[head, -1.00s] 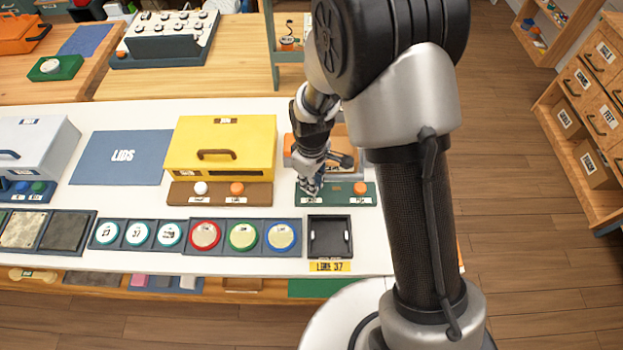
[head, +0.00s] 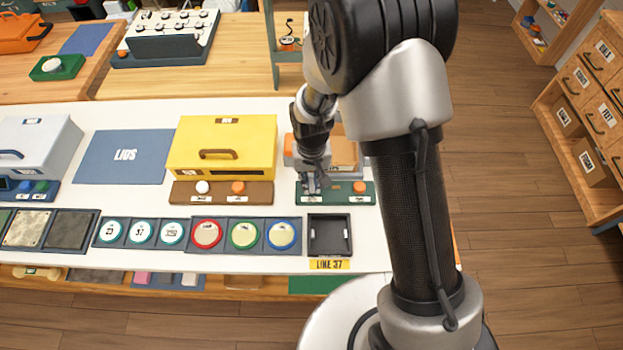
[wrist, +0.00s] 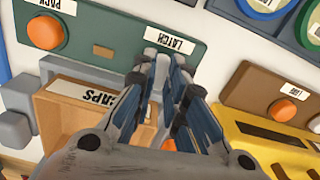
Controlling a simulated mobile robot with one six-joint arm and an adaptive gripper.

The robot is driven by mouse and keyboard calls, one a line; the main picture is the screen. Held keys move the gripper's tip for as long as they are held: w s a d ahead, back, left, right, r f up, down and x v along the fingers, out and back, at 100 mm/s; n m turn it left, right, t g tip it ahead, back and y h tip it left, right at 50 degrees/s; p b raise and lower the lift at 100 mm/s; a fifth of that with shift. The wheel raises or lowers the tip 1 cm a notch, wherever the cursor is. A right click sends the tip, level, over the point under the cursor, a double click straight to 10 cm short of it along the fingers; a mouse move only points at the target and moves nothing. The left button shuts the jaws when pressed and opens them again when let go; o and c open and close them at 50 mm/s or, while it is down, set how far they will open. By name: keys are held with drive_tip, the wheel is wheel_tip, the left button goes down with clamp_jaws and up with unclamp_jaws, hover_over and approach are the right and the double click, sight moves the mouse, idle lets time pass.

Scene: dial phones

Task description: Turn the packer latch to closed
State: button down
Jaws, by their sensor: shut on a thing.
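The packer is a grey housing with a brown box marked CAPS (wrist: 70,115), behind a green panel (wrist: 110,42) in the wrist view. The panel (head: 337,199) also shows in the head view. It carries an orange PACK button (wrist: 46,32) and a white LATCH label (wrist: 170,40). My gripper (wrist: 163,62) is at the label end of the panel, its fingers shut on the small grey latch (wrist: 150,53). The fingers hide most of the latch, so its angle is hard to read. In the head view my gripper (head: 312,189) is low over the panel's left part.
A yellow machine (head: 222,147) with a brown button panel (head: 220,198) stands just left. A dark tray (head: 330,247) marked LINE 37 and a row of round lids (head: 243,235) lie in front.

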sight(312, 184)
drive_tip(key=shift+m, duration=0.6)
drive_tip(key=c, duration=1.6)
unclamp_jaws()
wheel_tip(312, 184, up, 12)
